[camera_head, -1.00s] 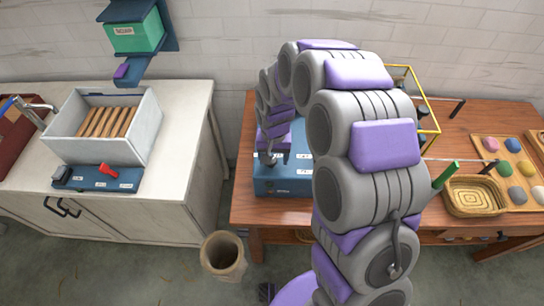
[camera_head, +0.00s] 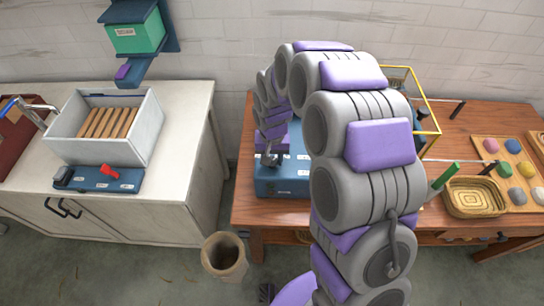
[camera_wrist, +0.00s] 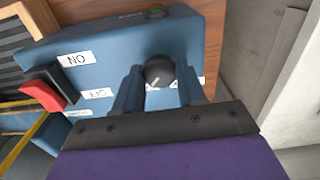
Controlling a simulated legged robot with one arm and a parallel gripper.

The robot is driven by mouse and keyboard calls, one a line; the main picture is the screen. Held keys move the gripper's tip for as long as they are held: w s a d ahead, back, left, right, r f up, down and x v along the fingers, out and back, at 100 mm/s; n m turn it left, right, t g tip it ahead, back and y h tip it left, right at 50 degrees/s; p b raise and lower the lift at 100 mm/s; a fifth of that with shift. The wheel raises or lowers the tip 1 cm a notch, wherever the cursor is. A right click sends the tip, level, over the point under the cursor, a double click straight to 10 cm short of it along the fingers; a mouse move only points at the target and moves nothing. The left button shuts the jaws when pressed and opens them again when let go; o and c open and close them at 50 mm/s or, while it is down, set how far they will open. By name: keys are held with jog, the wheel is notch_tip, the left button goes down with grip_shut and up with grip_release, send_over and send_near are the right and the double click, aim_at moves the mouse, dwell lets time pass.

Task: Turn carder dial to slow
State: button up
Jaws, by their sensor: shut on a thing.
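The carder is a blue box (camera_head: 283,183) on the wooden table, partly hidden behind my arm in the head view. In the wrist view its blue face (camera_wrist: 110,62) carries a black round dial (camera_wrist: 158,71) with a light pointer mark. White labels beside the dial are mostly covered by my fingers and cannot be read. My gripper (camera_wrist: 160,88) is shut on the dial, one finger on each side of it. In the head view my gripper (camera_head: 271,160) is at the carder's front, and the dial is hidden there.
A red rocker switch (camera_wrist: 44,95) sits on the same face, with labels ON and OFF. A yellow frame (camera_head: 428,105) stands behind my arm. A woven basket (camera_head: 474,197) is at the right. A bin (camera_head: 224,257) stands on the floor between the table and the white counter (camera_head: 190,150).

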jog(key=shift+r, duration=0.1)
jog(key=n+p, duration=0.3)
jog(key=shift+r, duration=0.1)
jog(key=n+p, duration=0.4)
jog(key=n, duration=0.1)
jog(key=shift+n, duration=0.3)
jog(key=n+p, duration=0.3)
jog(key=n, duration=0.1)
jog(key=shift+a+n, duration=0.1)
jog(key=shift+n, duration=0.2)
jog(key=n+p, duration=0.2)
jog(key=n, duration=0.2)
jog(key=shift+n, duration=0.3)
jog(key=o, duration=1.1)
jog(key=shift+f, duration=0.2)
jog(key=shift+c, duration=0.2)
